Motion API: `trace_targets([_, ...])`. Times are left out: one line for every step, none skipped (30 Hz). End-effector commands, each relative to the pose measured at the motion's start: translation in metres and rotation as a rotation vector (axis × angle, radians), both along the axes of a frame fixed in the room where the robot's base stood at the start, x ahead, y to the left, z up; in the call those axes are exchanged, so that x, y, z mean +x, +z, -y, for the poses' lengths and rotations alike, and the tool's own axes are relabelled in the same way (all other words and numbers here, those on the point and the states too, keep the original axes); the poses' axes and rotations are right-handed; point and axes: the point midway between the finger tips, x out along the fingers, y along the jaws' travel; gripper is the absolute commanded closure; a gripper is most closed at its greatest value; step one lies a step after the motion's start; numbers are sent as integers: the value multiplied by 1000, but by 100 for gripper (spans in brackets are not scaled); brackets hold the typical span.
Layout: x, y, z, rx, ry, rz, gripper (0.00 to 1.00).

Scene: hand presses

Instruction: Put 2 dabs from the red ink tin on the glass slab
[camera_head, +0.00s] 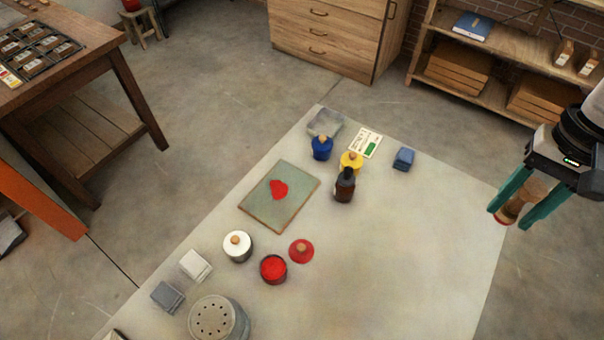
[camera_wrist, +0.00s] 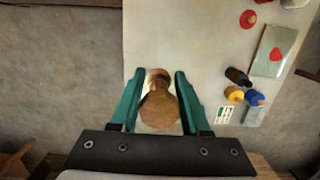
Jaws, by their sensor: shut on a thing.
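My gripper (camera_head: 510,217) is at the right, raised by the table's right edge. Its teal fingers are shut on a wooden dabber (camera_head: 518,201) with a reddish rim at its lower end; the wrist view shows the dabber (camera_wrist: 160,108) between the fingers. The glass slab (camera_head: 262,208) lies left of centre on the table, with a red, heart-shaped ink patch (camera_head: 279,189) on it. The slab also shows in the wrist view (camera_wrist: 264,66). The red ink tin (camera_head: 273,269) stands open nearer the front, red ink inside. Its red lid (camera_head: 301,250) lies beside it.
A white tin (camera_head: 238,246) and a perforated grey can (camera_head: 218,320) stand in front. The table's right half is clear.

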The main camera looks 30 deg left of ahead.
Motion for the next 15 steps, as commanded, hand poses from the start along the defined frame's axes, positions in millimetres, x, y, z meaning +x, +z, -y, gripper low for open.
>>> trace_targets([0,0,0,0,0,0,100])
trace_targets([0,0,0,0,0,0,100])
trace_targets([0,0,0,0,0,0,100])
trace_targets([0,0,0,0,0,0,100])
trace_targets([0,0,0,0,0,0,100])
trace_targets([0,0,0,0,0,0,100])
trace_targets([0,0,0,0,0,0,100])
trace_targets([0,0,0,0,0,0,100])
trace_targets([0,0,0,0,0,0,100])
trace_targets([0,0,0,0,0,0,100])
trace_targets([0,0,-1,0,1,0,100])
trace_targets([2,-2,-4,2,3,0,100])
trace_targets([3,-4,-7,5,5,1,100])
trace_targets([6,-6,-12,8,9,2,100])
trace_targets([10,-11,-21,13,16,5,100])
